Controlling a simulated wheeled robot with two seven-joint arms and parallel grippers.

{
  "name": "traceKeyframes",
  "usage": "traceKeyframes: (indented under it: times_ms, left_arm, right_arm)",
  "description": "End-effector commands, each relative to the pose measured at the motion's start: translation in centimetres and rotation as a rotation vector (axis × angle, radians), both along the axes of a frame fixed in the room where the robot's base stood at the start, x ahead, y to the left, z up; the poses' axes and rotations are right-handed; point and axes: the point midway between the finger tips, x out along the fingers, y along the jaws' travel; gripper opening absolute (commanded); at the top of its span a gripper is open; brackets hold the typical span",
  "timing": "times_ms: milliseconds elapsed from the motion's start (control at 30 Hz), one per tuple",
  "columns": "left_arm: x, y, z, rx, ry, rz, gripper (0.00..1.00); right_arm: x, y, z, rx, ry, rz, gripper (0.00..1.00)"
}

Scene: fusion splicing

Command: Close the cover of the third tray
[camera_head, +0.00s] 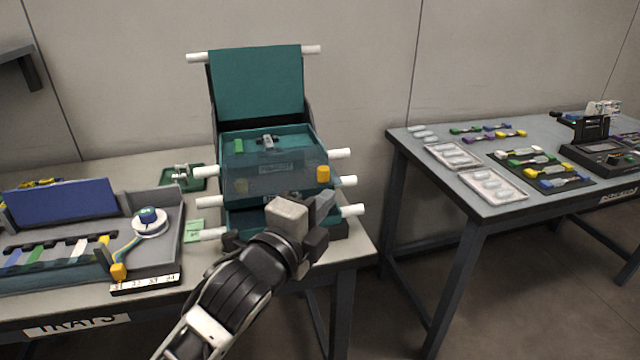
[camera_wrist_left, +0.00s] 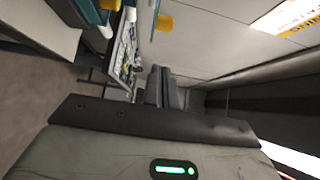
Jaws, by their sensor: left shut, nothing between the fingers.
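The tray stack (camera_head: 268,180) stands on the left table, with teal trays one above another and white rod handles sticking out at both sides. A teal cover (camera_head: 257,82) is raised and leans back at the top of the stack. My left gripper (camera_head: 322,207) is in front of the lower right part of the stack, hiding some of the lowest trays. In the left wrist view its fingers (camera_wrist_left: 161,84) are together and empty. I cannot tell which level is the third tray. My right gripper is not in view.
A grey bin with a blue panel (camera_head: 60,203) and a fibre spool (camera_head: 149,222) stands left of the stack. A yellow block (camera_head: 322,174) sits at the stack's front right. A second table (camera_head: 470,200) with parts stands right, across a floor gap.

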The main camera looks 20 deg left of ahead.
Motion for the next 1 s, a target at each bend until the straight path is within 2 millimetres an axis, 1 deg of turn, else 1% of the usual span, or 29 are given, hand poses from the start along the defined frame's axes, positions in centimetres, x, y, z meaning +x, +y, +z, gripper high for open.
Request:
traceKeyframes:
  times_ms: [33, 100, 200, 300, 467, 800, 867, 933, 1000]
  left_arm:
    - [1.1, -0.2, 0.1, -0.001, -0.002, 0.0, 0.0]
    - [2.3, -0.1, 0.0, 0.0, 0.001, 0.001, 0.0]
    - [3.5, 0.9, 0.0, 0.002, 0.001, 0.002, 0.0]
    - [4.3, 1.5, 0.0, -0.001, 0.002, 0.0, 0.0]
    - [4.9, 1.9, -0.1, -0.001, 0.001, 0.0, 0.0]
    - [5.1, 2.0, -0.1, -0.001, 0.002, 0.0, 0.0]
    - [5.6, 2.3, 0.0, 0.002, 0.003, 0.0, 0.0]
    - [6.7, 3.0, 0.1, 0.006, 0.002, 0.0, 0.0]
    - [7.9, 4.2, 0.1, 0.008, 0.003, 0.005, 0.0]
  right_arm:
    - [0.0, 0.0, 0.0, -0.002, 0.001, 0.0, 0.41]
    - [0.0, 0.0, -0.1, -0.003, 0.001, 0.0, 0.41]
    - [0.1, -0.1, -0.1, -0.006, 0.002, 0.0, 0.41]
    - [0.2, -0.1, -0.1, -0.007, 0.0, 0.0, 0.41]
    - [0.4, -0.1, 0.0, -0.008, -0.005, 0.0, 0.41]
    - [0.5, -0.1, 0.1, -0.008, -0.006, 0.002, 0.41]
    - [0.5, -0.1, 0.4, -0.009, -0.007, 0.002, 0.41]
    - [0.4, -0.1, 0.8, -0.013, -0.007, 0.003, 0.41]
    - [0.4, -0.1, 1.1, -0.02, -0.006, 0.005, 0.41]
